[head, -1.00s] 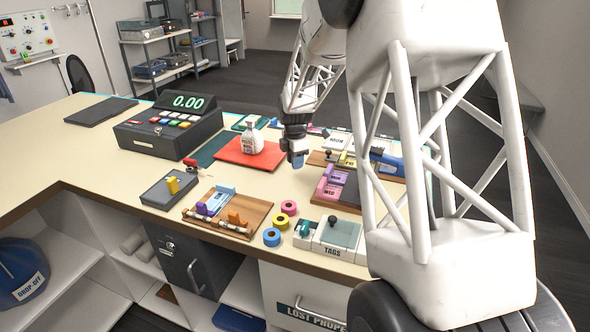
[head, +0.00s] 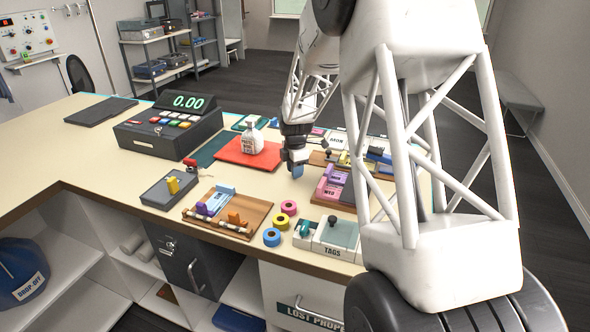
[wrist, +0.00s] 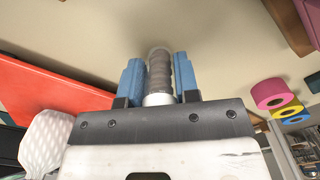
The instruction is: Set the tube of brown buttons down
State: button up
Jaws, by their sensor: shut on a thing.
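The tube of brown buttons (wrist: 160,75) shows in the wrist view as a clear tube with a grey-brown stack inside and a pale cap at its near end. My gripper (wrist: 158,82) is shut on it, with one blue finger on each side. In the head view my gripper (head: 297,170) is low over the cream counter (head: 75,148), between the red mat and the purple and pink blocks. The tube is hidden or too small to make out there. I cannot tell whether it touches the counter.
The red mat (head: 232,155) with a white bottle (head: 252,139) lies to the left. Pink and purple blocks (head: 331,184) stand to the right. Pink, yellow and blue tape rolls (head: 281,222) lie in front. The counter just around my gripper looks bare.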

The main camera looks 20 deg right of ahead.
jog(key=shift+f, duration=0.15)
jog(key=o, duration=0.9)
notch_tip(320, 180, up, 12)
jog(key=shift+r, duration=0.2)
dwell(0.3)
dwell(0.3)
